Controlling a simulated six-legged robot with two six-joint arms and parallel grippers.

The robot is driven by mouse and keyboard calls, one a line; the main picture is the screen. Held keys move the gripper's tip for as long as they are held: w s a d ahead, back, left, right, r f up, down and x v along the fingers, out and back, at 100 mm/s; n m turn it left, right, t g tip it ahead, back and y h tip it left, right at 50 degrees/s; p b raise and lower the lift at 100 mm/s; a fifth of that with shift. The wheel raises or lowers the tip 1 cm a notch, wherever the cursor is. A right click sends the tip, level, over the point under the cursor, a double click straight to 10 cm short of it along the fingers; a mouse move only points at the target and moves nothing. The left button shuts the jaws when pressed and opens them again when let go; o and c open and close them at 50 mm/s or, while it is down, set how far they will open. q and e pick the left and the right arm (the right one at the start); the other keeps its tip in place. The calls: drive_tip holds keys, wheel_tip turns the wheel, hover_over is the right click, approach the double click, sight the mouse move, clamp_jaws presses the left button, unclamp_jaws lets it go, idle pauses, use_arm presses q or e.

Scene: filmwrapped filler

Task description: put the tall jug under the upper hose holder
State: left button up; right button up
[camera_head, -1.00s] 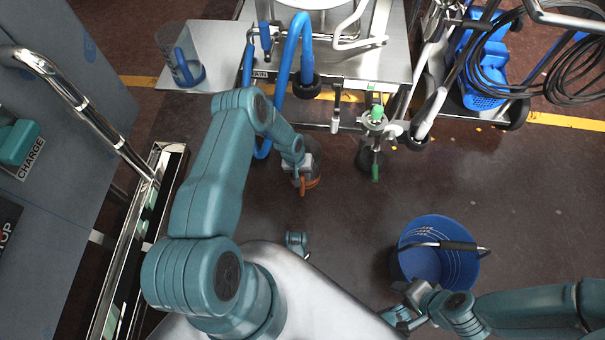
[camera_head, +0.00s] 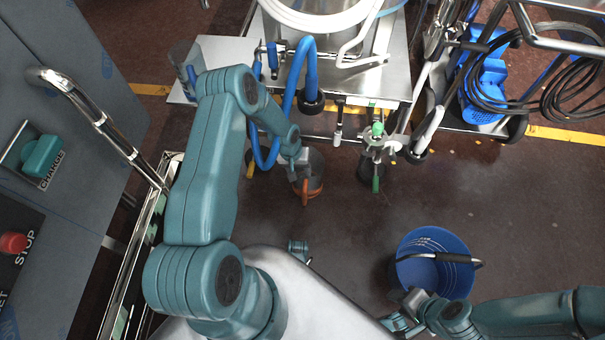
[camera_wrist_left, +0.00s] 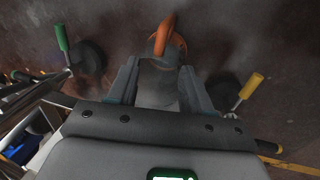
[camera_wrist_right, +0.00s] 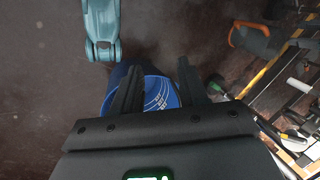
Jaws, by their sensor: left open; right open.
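A grey see-through jug with an orange handle (camera_head: 313,188) stands on the floor below the steel machine. In the left wrist view the jug (camera_wrist_left: 157,84) sits between the fingers of my left gripper (camera_wrist_left: 158,92), which is open around it; I cannot tell whether they touch. My left gripper (camera_head: 301,165) partly covers the jug in the head view. A second jug with a blue handle (camera_head: 190,72) stands on a steel shelf, partly behind my left arm. My right gripper (camera_wrist_right: 158,80) is open and empty above a blue bucket. I cannot tell which fitting is the upper hose holder.
A blue hose (camera_head: 294,80) loops down from the machine. A green-handled valve (camera_head: 376,145) stands right of the orange-handled jug. The blue bucket (camera_head: 425,270) stands at right. A cart with a coiled black hose (camera_head: 545,100) is at far right. Floor between jug and bucket is clear.

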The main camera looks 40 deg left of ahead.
use_arm(q)
drive_tip(key=s+d+r+m+h, duration=0.1)
drive_tip(key=s+d+r, duration=0.25)
drive_tip(key=d, duration=0.45)
drive_tip(key=s+d+r+m+h, duration=0.1)
drive_tip(key=s+d+r, duration=0.25)
drive_tip(key=d, duration=0.45)
drive_tip(key=s+d+r+m, duration=0.1)
drive_tip(key=s+d+r, duration=0.1)
drive_tip(key=s, duration=0.3)
drive_tip(key=s+d+r+m, duration=0.1)
drive_tip(key=s+d+r, duration=0.1)
drive_tip(key=s+d, duration=0.2)
drive_tip(key=shift+s+g, duration=0.4)
drive_tip(key=shift+s, duration=0.2)
